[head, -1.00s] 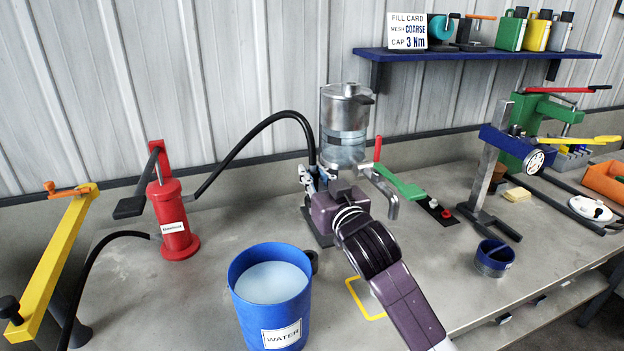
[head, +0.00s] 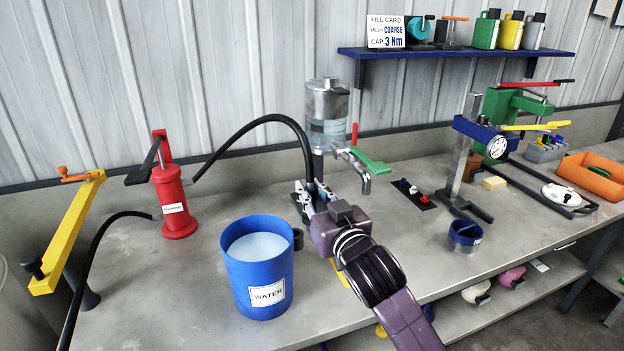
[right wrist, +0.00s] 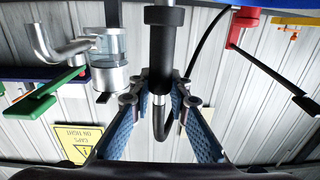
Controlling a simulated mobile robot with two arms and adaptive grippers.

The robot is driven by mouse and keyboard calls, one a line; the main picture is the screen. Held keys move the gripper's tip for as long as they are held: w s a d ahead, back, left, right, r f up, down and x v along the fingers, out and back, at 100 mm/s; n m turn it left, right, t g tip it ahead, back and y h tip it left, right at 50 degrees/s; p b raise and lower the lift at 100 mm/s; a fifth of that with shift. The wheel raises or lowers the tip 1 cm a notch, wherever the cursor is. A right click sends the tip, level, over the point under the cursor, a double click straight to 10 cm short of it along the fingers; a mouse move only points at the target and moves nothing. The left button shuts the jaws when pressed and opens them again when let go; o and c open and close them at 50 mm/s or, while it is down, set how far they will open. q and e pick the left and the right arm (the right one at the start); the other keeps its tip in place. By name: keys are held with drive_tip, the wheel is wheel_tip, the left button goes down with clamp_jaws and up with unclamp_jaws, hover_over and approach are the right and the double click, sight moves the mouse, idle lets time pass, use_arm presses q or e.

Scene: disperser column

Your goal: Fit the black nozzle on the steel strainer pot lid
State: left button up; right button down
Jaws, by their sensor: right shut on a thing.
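The strainer column (head: 327,133) has a clear body and a steel lid (head: 327,90) on top. In the right wrist view the column and its lid (right wrist: 111,79) appear upside down at upper left. My right gripper (head: 316,196) is in front of the column, well below the lid. It is shut on the black nozzle (right wrist: 160,50) at the hose end, which shows between the blue-padded fingers in the right wrist view. The nozzle is apart from the lid. In the head view, the gripper and hose largely hide the nozzle. My left gripper is not in view.
A black hose (head: 262,119) arches from the red pump (head: 175,205) to my gripper. A blue water bucket (head: 245,280) stands at front left of the gripper. The column's steel spout (head: 364,181) and green lever (head: 370,161) are close on the right. A blue shelf (head: 440,52) hangs at the back.

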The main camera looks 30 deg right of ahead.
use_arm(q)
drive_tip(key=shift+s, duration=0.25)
use_arm(e)
drive_tip(key=s+a+f+n+y, duration=0.1)
drive_tip(key=s+a+f+y, duration=0.1)
drive_tip(key=s+a+f, duration=0.5)
drive_tip(key=s+a+f+n+y, duration=0.1)
drive_tip(key=s+a+f, duration=0.6)
drive_tip(key=s, duration=0.7)
drive_tip(key=a, duration=0.2)
drive_tip(key=shift+s+a+y, duration=0.15)
drive_tip(key=shift+a+y, duration=0.2)
drive_tip(key=shift+y, duration=0.05)
